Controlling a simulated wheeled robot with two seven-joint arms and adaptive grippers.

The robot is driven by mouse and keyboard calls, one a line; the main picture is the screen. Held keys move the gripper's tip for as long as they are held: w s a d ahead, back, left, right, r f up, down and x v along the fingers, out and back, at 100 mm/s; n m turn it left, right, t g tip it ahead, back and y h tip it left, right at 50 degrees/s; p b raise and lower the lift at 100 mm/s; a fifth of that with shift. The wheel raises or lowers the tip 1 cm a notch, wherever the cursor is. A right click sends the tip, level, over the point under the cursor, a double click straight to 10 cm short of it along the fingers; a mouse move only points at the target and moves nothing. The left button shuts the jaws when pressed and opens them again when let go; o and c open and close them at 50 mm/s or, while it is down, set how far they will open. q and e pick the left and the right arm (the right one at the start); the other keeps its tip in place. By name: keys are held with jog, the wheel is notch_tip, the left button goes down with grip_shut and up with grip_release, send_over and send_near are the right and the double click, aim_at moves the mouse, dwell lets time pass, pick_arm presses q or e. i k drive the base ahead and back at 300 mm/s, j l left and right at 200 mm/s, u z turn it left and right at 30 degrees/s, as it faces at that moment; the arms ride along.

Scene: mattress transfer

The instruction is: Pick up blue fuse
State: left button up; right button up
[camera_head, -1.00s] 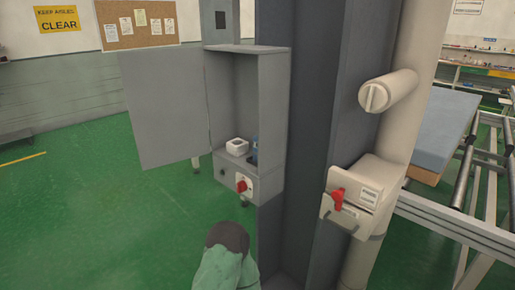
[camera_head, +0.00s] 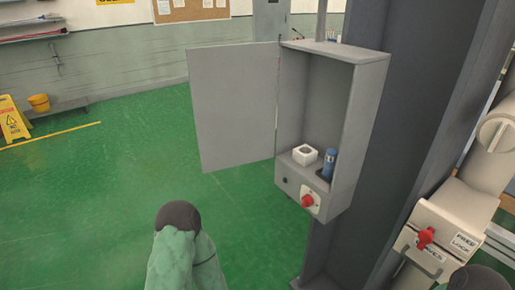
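The blue fuse (camera_head: 329,164) stands upright inside the open grey cabinet (camera_head: 369,92), near the right side of its floor. A white square block (camera_head: 305,154) with a round opening sits just left of it. A green arm of mine with a dark rounded end comes up from the bottom, left of centre, well below and left of the cabinet. Another dark rounded arm part shows at the bottom right. No gripper fingers show in the view.
The cabinet door (camera_head: 233,105) hangs open to the left. A red knob (camera_head: 308,201) projects from the cabinet's lower front. A dark column (camera_head: 408,140) stands right of the cabinet, and a beige box with a red handle (camera_head: 425,238) is at the right.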

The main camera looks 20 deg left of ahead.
aim_at(332, 153)
jog(key=i+j+u, duration=0.15)
jog(key=u, duration=0.2)
jog(key=i+j+u, duration=0.15)
jog(key=j+u, duration=0.2)
jog(key=i+j+u, duration=0.1)
jog(key=u, duration=0.25)
jog(key=i+j+z, duration=0.2)
jog(key=i+z, duration=0.15)
jog(key=i+j+z, duration=0.3)
